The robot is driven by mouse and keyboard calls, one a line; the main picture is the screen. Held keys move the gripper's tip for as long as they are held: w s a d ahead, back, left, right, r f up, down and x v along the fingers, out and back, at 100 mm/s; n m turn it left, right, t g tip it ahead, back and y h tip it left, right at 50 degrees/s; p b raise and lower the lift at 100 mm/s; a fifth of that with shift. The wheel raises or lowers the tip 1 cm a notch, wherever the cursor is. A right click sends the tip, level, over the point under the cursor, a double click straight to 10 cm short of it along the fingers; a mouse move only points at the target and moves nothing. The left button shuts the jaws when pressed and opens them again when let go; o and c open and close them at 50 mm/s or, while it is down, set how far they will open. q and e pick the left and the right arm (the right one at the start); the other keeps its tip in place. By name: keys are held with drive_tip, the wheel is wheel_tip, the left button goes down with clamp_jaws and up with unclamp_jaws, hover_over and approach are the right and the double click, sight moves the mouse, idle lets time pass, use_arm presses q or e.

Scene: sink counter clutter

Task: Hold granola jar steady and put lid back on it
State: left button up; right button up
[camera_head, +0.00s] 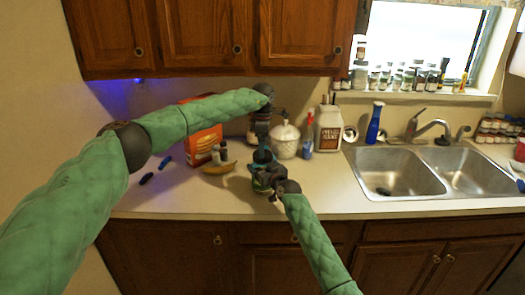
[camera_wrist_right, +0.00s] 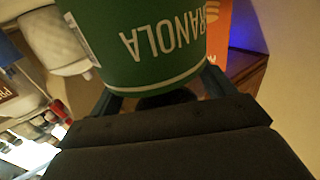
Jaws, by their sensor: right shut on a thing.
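The green granola jar (camera_head: 260,186) stands near the front of the counter, mostly hidden by my grippers. In the right wrist view the jar (camera_wrist_right: 150,45) fills the top middle, its label upside down. My right gripper (camera_wrist_right: 163,92) is shut on it, a finger on each side; in the head view this gripper (camera_head: 273,186) is at the jar's right front. My left gripper (camera_head: 262,158) points down right above the jar. Teal parts show there, but I cannot tell lid from fingers. The jar's mouth is hidden, and the left jaw opening is unclear.
A banana (camera_head: 219,169), small bottles (camera_head: 220,153) and an orange box (camera_head: 206,141) are left of the jar. A white lidded canister (camera_head: 285,141), blue spray bottle (camera_head: 308,140) and large white bottle (camera_head: 328,130) stand behind right. The sink (camera_head: 395,171) is further right; counter before it is clear.

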use_arm(q)
drive_tip(key=shift+r, duration=0.5)
drive_tip(key=shift+c, duration=0.4)
drive_tip(key=shift+s+f, duration=0.1)
drive_tip(key=shift+f, duration=0.25)
drive_tip(key=shift+s+d, duration=0.1)
drive_tip(key=shift+d, duration=0.25)
drive_tip(key=shift+d+r+n+h, duration=0.3)
drive_tip(key=shift+d+r+h, duration=0.15)
drive_tip(key=shift+r, duration=0.3)
drive_tip(key=n, duration=0.1)
drive_tip(key=r+n, duration=0.1)
drive_tip(key=n, duration=0.1)
drive_tip(key=r+n, duration=0.1)
drive_tip(key=shift+w+a, duration=0.2)
drive_tip(key=n, duration=0.4)
drive_tip(key=shift+a+r+n+y, duration=0.25)
drive_tip(key=shift+a+r+n, duration=0.05)
drive_tip(key=shift+r, duration=0.05)
drive_tip(key=n, duration=0.5)
drive_tip(key=shift+a, duration=0.3)
